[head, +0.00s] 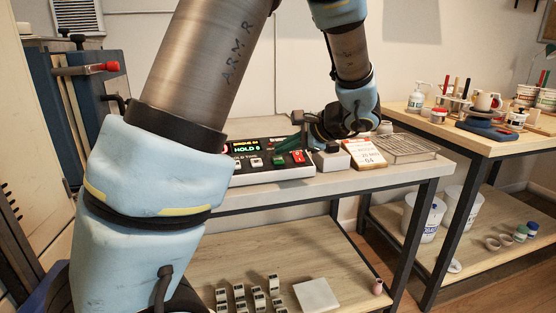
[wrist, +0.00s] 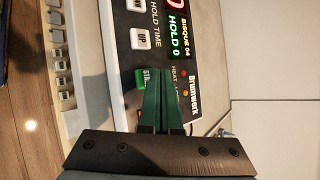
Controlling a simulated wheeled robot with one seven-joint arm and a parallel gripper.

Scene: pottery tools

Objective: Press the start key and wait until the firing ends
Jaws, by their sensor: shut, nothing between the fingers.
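The kiln controller (head: 240,178) sits on the table, its display (head: 246,148) reading HOLD 0 in green. In the wrist view the display (wrist: 178,35) reads BISQUE 04 and HOLD 0. The green start key (wrist: 141,77) carries white lettering, partly covered by my fingers. The green key (head: 278,161) also shows in the head view, next to a red key (head: 298,157). My gripper (wrist: 161,74) is shut and empty, its dark green fingertips over the panel beside the start key. I cannot tell whether they touch it. In the head view my gripper (head: 285,144) is over the controller.
A grey block (head: 331,160), a card (head: 364,154) and a wire rack (head: 404,147) are right of the controller. A blue kiln-like cabinet (head: 68,105) stands left. A second table (head: 470,138) holds jars and tools. Small blocks lie on the lower shelf (head: 335,262).

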